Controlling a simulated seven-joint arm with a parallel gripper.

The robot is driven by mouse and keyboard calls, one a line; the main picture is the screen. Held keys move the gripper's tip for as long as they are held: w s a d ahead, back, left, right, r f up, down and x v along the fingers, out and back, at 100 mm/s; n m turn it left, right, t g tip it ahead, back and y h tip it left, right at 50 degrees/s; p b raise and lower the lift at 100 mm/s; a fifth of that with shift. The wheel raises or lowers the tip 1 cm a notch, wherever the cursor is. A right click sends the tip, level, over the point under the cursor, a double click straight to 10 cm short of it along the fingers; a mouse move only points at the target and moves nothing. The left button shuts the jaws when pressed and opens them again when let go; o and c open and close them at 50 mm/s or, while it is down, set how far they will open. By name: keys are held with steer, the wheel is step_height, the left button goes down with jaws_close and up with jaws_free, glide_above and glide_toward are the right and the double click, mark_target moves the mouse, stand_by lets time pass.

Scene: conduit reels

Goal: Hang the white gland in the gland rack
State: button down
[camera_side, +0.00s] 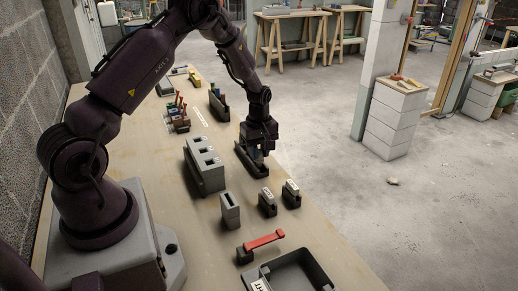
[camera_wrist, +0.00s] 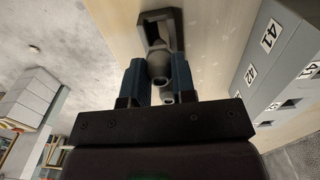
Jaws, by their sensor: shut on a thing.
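My gripper (camera_side: 259,152) points down over a long dark trough-like rack (camera_side: 243,158) in the side view. In the wrist view, its two blue fingers (camera_wrist: 154,82) are shut on a grey, rounded piece (camera_wrist: 160,68), which I take to be the white gland. Its colour looks grey in shadow and much of it is hidden by the fingers. A dark frame with an opening (camera_wrist: 176,30) lies just beyond the fingertips, with the piece at its near side. I cannot tell whether the piece touches the frame or hangs in it.
A grey block with several openings (camera_side: 205,165) stands left of the gripper; labelled grey faces (camera_wrist: 275,50) show in the wrist view. Small blocks (camera_side: 267,202), a red-handled piece (camera_side: 263,241) and a dark bin (camera_side: 300,270) are nearer. Another dark rack (camera_side: 219,107) holds coloured pieces farther back.

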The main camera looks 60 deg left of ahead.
steer(key=shift+f, duration=0.65)
steer(key=c, duration=0.6)
jaws_free()
steer(key=shift+r, duration=3.5)
